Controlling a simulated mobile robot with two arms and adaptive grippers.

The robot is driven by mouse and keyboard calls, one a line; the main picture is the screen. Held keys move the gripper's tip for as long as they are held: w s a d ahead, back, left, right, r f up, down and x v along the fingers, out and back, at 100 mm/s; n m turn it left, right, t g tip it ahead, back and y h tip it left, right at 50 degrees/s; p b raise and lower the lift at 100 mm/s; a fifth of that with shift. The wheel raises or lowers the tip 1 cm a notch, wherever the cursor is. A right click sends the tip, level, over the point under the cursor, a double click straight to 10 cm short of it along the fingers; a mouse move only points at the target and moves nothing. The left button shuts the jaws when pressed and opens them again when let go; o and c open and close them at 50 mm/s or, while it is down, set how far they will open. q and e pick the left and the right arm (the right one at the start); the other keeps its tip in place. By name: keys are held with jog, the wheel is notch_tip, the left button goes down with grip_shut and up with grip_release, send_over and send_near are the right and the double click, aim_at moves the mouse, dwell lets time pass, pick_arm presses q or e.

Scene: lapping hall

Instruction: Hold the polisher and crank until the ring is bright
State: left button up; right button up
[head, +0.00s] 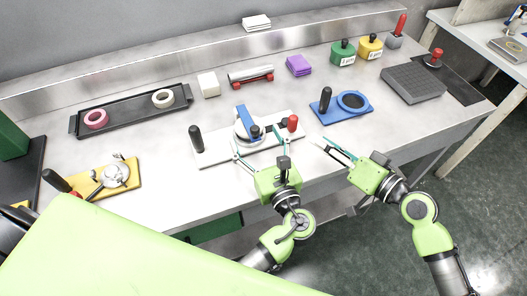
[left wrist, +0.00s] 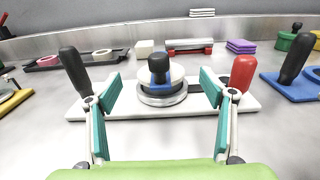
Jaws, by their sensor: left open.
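The polisher is a white base plate (head: 218,153) on the bench with a round metal ring unit (left wrist: 162,92) in its middle. A blue arm with a black knob (left wrist: 159,68) lies over the ring unit. My right gripper (head: 327,146) is open and empty, right of the plate.
A black tray (head: 135,113) with two rolls is behind left, and a yellow fixture (head: 118,177) is front left. Green and yellow pots and a grey block (head: 413,83) are far right.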

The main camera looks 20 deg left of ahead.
aim_at(248, 121)
pick_arm(q)
jog(key=x, duration=0.7)
jog(key=shift+w, duration=0.1)
jog(key=c, duration=1.9)
